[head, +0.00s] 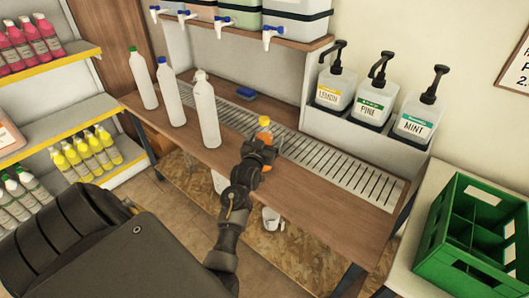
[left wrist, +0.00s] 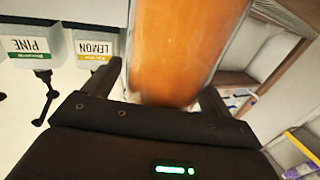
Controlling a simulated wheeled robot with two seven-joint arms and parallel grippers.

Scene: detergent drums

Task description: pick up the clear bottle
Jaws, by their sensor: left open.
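A see-through bottle with orange contents (head: 265,128) stands on the wooden counter (head: 310,205), with only its upper part showing above my left gripper (head: 261,149). In the left wrist view the bottle's orange body (left wrist: 185,50) fills the space between the two dark fingers, large and close. The fingers are apart on either side of it, and I cannot tell whether either one touches it. The bottle's lower part is hidden by my gripper in the head view. My right gripper is not in view.
Several whitish bottles (head: 205,110) stand left of my gripper. Behind runs a slatted drain grate (head: 335,172) with a blue sponge (head: 246,93). Pump bottles (head: 335,90) stand on a ledge behind. A green crate (head: 450,255) is at right. The counter's right part is clear.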

